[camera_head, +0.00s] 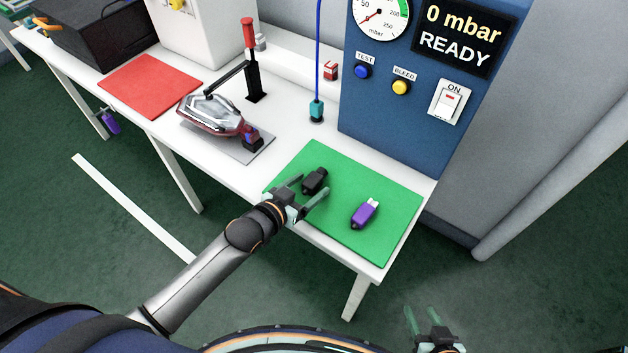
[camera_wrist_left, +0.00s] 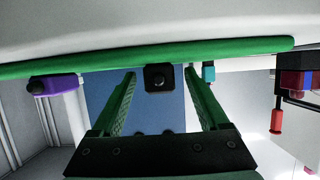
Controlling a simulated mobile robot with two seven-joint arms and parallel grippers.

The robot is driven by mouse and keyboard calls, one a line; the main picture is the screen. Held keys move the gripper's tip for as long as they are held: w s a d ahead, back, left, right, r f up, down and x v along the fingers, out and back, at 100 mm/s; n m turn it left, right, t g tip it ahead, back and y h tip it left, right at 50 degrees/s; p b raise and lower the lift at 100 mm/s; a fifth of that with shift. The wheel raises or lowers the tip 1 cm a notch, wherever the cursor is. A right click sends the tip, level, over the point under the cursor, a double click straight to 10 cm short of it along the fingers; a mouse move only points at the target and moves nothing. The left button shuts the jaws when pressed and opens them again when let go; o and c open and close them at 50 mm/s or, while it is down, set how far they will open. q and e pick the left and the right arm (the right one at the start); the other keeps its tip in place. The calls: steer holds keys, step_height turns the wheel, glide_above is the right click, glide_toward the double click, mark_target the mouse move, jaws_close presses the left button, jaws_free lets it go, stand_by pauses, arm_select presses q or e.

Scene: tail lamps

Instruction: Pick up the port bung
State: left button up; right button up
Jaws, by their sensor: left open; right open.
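A small black block-shaped piece (camera_head: 315,180), which I take to be the port bung, lies on the green mat (camera_head: 300,222). My left gripper (camera_head: 312,187) is open, low over the mat, with its fingers on either side of the black piece. In the left wrist view the black piece (camera_wrist_left: 159,77) shows between the two fingertips (camera_wrist_left: 161,74), with gaps on both sides. A purple piece with a white end (camera_head: 364,214) lies to its right on the mat. My right gripper (camera_head: 424,320) is open and empty, off the bench at the bottom.
A blue test cabinet (camera_head: 400,118) stands behind the mat. A teal connector (camera_head: 317,110) hangs on a blue hose. A tail lamp (camera_head: 212,115) sits on a grey plate beside a red-handled clamp (camera_head: 250,60). A red mat (camera_head: 150,86) lies further left.

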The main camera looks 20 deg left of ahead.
arm_select(q)
jaws_close()
stand_by(0.7)
